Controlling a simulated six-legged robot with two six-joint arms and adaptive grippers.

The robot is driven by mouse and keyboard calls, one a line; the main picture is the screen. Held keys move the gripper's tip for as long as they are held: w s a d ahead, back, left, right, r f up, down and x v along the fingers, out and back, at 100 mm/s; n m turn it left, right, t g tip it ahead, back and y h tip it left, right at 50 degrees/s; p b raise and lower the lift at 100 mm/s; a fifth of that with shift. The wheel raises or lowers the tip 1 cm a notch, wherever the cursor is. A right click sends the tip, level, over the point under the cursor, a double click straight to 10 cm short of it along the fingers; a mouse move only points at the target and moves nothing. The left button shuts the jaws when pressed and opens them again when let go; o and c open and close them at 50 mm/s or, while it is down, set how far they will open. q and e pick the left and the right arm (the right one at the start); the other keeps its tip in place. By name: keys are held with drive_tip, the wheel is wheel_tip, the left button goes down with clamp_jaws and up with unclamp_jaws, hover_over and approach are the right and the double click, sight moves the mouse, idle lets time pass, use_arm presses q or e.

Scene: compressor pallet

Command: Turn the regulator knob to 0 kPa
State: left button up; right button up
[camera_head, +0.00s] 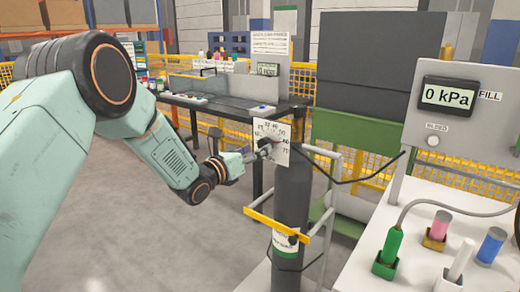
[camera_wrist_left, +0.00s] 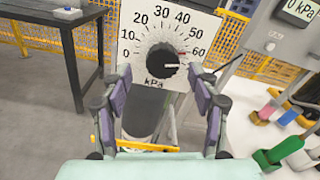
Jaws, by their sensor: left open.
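The regulator knob (camera_wrist_left: 157,66) is a round dark knob on a white square dial plate (camera_wrist_left: 170,28) marked in kPa. A pale line on the knob points to the right, a little below the 60. A small red mark lies near the 60. In the head view the dial plate (camera_head: 272,130) stands at the top of a dark grey cylinder (camera_head: 291,200). My left gripper (camera_wrist_left: 160,78) is open, with its fingers left and right of the knob and apart from it. In the head view my left gripper (camera_head: 258,151) partly hides the knob. My right gripper is out of view.
A panel with a 0 kPa display (camera_head: 447,96) stands at right above a white table (camera_head: 410,220) holding green, pink and blue cylinders. A yellow-barred cart (camera_head: 268,222) surrounds the cylinder. A dark workbench (camera_head: 215,106) stands behind. Floor at left is clear.

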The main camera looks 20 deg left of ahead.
sight(261, 147)
use_arm(q)
drive_tip(key=x, duration=0.3)
drive_tip(key=shift+r, duration=0.1)
drive_tip(key=shift+w+d, duration=0.1)
drive_tip(key=shift+d, duration=0.2)
drive_tip(key=shift+c, duration=0.2)
drive_tip(key=shift+a, duration=0.2)
drive_tip(key=c, duration=0.5)
drive_tip(key=shift+d, duration=0.1)
drive_tip(key=c, duration=0.4)
drive_tip(key=shift+c, duration=1.1)
